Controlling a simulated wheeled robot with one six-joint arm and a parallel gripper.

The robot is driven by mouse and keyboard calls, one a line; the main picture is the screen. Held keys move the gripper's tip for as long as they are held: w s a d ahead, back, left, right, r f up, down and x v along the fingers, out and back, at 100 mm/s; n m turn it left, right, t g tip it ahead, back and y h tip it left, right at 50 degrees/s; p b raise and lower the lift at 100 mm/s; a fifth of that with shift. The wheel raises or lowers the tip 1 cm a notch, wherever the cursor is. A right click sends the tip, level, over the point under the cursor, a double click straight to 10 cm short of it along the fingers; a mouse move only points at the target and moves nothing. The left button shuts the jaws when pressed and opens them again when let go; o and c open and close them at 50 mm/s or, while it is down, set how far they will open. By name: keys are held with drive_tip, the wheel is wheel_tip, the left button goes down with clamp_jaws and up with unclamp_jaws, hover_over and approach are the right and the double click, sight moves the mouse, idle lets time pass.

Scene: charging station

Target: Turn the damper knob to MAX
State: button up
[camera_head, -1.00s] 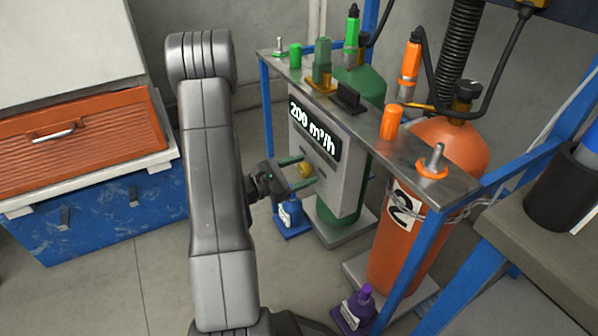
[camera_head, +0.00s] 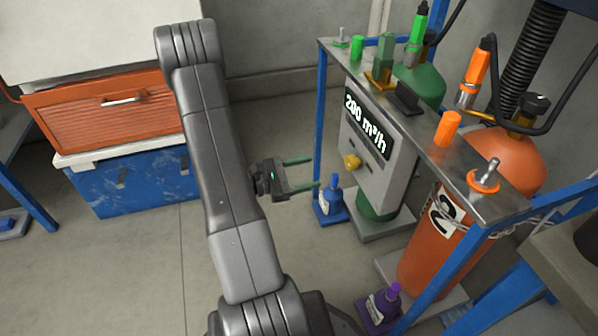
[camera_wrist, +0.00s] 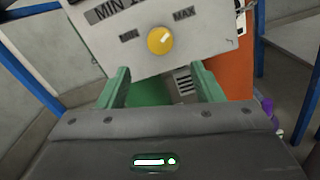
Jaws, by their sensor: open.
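The yellow damper knob (camera_head: 351,161) sits on the front of a light grey control box (camera_head: 374,170), below a black display (camera_head: 366,128) reading 200 m³/h. In the wrist view the knob (camera_wrist: 160,40) has MIN printed at its left and MAX at its upper right. A white mark on the knob slants up to the right, towards the MAX side. My gripper (camera_head: 311,173) is open and empty, left of the knob and clear of it. In the wrist view its green fingers (camera_wrist: 160,78) stand apart below the knob, with nothing between them.
Blue frame posts (camera_head: 320,120) flank the box.

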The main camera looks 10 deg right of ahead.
sight(347, 164)
drive_tip(key=shift+s+a, duration=0.1)
drive_tip(key=shift+a, duration=0.8)
drive_tip(key=shift+w+d+b, duration=0.2)
drive_tip(key=shift+d+b, duration=0.25)
drive_tip(key=shift+d, duration=1.85)
drive_tip(key=shift+w+d+b, duration=0.15)
drive_tip(key=shift+d+b, duration=0.35)
drive_tip(key=shift+d, duration=1.8)
drive_tip(key=shift+w+d+b, duration=0.2)
drive_tip(key=shift+d+b, duration=0.25)
drive_tip(key=shift+d, duration=1.85)
drive_tip(key=shift+a, duration=0.1)
